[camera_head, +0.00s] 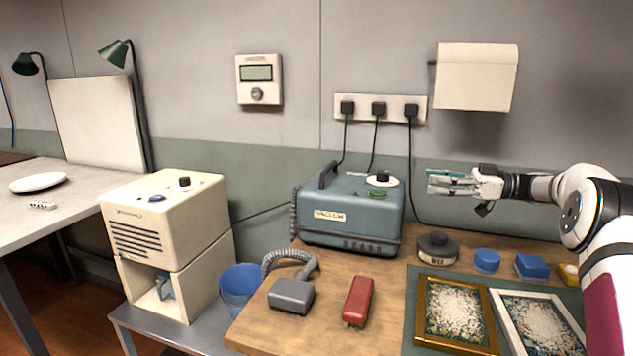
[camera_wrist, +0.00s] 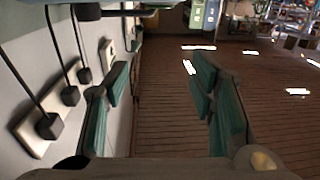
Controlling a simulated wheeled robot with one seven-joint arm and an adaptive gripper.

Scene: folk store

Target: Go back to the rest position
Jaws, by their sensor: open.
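My gripper (camera_head: 450,183) is at the right in the head view, above the back of the wooden workbench (camera_head: 330,327) and pointing left. Its teal-padded fingers also show in the wrist view (camera_wrist: 160,105), spread apart with nothing between them. The gripper is raised to the right of the blue vacuum unit (camera_head: 352,228) and touches nothing that I can see. My white arm reaches in from the right edge.
Two framed pictures, a wax tin (camera_head: 437,249), blue pads and a red tool (camera_head: 358,301) lie on the bench. A beige machine (camera_head: 165,220) stands left.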

